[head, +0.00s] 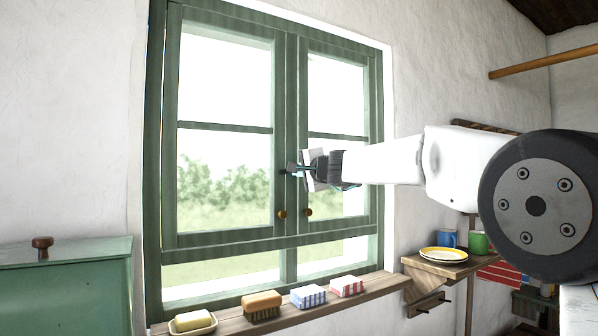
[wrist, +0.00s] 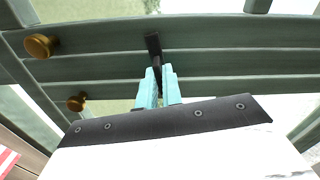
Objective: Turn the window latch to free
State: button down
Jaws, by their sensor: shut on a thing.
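The green-framed window (head: 287,215) has two closed sashes that meet at a middle post. The dark window latch (head: 283,172) sits on the meeting stiles at about mid height. My gripper (head: 295,170) reaches it from the right. In the wrist view, the latch (wrist: 153,45) is a dark bar on the green frame, with its near part between the teal fingertips of my gripper (wrist: 157,80). The fingers are shut on it. The fingers hide part of the latch, so its full angle is hard to tell.
Two brass knobs (head: 282,214) sit on the sashes below the latch. A corner shelf (head: 437,268) with a plate and mugs is below my arm.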

jog(key=shift+n, duration=7.8)
jog(key=c, duration=1.6)
grip_release()
jog(key=shift+o, duration=0.2)
